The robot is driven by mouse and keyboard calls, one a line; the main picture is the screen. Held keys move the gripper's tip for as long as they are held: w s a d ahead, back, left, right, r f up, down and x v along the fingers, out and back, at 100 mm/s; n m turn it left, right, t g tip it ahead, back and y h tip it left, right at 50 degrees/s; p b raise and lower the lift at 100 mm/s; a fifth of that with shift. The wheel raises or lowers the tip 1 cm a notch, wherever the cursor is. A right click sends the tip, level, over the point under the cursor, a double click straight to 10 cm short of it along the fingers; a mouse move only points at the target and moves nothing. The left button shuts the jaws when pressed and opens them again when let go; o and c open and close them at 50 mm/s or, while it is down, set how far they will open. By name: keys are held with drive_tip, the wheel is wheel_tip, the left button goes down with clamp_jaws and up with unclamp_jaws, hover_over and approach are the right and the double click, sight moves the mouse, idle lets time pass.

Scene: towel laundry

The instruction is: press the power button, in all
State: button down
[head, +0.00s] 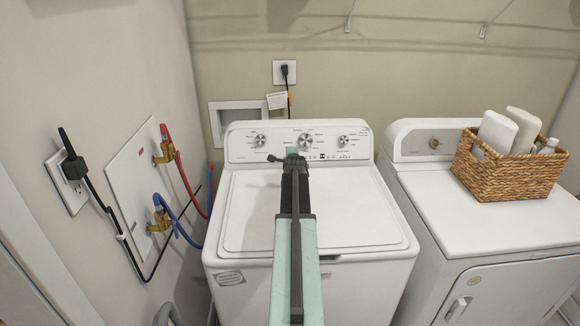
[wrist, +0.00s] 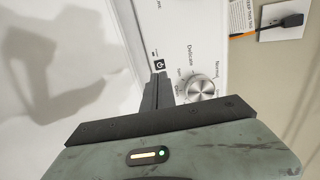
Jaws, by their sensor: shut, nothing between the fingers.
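The power button (wrist: 160,64) is a small black square with a white power mark on the white control panel, seen in the wrist view. My gripper (wrist: 159,76) is shut and empty, its tip just below the button in that view; I cannot tell whether it touches. In the head view my gripper (head: 293,158) reaches over the washer lid to the panel and hides the button. The white washer (head: 370,215) has its lid closed, and its control panel (head: 325,155) carries three knobs. A silver knob (wrist: 201,87) is right of my fingers in the wrist view.
A dryer (head: 450,225) stands right of the washer, with a wicker basket (head: 510,175) of towels on top. Red and blue hoses (head: 180,225) run along the left wall. A plugged outlet (head: 285,72) is on the back wall.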

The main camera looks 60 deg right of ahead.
drive_tip(key=b+x, duration=0.2)
drive_tip(key=x, duration=0.4)
drive_tip(key=shift+w+d+f, duration=0.1)
drive_tip(key=shift+w+d+f+b, duration=0.25)
drive_tip(key=shift+w+d+b, duration=0.1)
drive_tip(key=shift+d, duration=0.1)
drive_tip(key=shift+r, duration=0.3)
drive_tip(key=shift+s+a+r, duration=0.1)
drive_tip(key=shift+r, duration=0.05)
drive_tip(key=shift+s+a+p, duration=0.1)
drive_tip(key=shift+a+p, duration=0.2)
drive_tip(key=shift+p, duration=0.2)
drive_tip(key=p+v, duration=0.5)
drive_tip(key=v, duration=0.8)
drive_tip(key=shift+s+a+p, duration=0.2)
drive_tip(key=shift+s+p, duration=0.15)
